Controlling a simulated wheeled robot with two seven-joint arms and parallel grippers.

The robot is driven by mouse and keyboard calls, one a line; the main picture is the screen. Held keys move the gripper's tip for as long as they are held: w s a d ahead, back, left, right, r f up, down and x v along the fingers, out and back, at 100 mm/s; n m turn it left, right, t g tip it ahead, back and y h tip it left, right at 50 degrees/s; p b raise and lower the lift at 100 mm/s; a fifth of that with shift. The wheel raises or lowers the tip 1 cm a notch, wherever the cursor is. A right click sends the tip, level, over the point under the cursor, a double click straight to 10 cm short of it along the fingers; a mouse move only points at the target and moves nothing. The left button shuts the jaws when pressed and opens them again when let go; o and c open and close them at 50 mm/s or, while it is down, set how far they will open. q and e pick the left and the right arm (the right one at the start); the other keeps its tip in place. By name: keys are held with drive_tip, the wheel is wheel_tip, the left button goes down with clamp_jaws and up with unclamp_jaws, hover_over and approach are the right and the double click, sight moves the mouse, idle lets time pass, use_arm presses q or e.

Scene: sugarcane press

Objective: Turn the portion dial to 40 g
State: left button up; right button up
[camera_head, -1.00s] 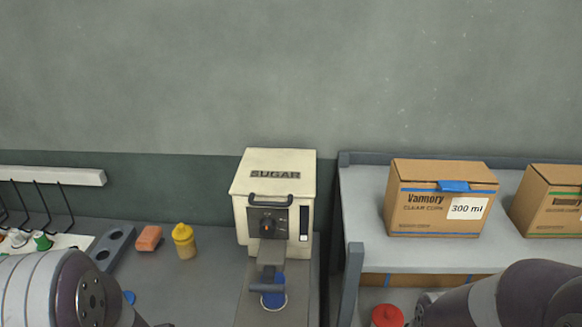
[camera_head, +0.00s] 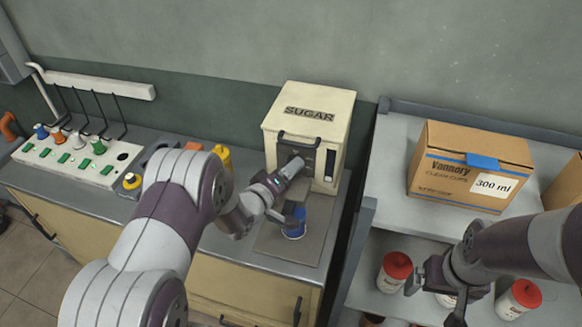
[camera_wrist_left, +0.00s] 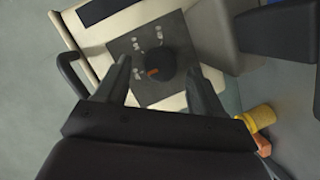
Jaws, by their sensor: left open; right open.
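The cream sugar dispenser (camera_head: 310,115), marked SUGAR, stands on the counter against the wall. Its black round portion dial (camera_wrist_left: 160,62) sits on a dark square plate in the left wrist view. The dial has an orange mark, and the small labels around it are too blurred to read. My left gripper (camera_head: 291,170) is at the dispenser's front, covering the dial in the head view. In the left wrist view its open fingers are on either side of the dial, and contact cannot be told. My right gripper (camera_head: 436,300) is open and empty by the right shelf.
A black handle (camera_wrist_left: 68,72) sticks out beside the dial plate. A yellow bottle (camera_head: 222,157) is left of the dispenser. Red-lidded containers (camera_head: 394,272) stand on the lower shelf, below a cardboard box (camera_head: 470,168).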

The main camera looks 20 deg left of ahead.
use_arm(q)
drive_tip(key=shift+w+f, duration=0.1)
drive_tip(key=shift+w, duration=0.5)
use_arm(e)
drive_tip(key=shift+s+a+r, duration=0.2)
drive_tip(key=shift+s+r, duration=0.05)
use_arm(q)
drive_tip(key=shift+w+d, duration=0.1)
use_arm(e)
drive_tip(key=shift+w, duration=0.1)
use_arm(q)
drive_tip(key=shift+c, duration=1.2)
drive_tip(key=c, duration=0.8)
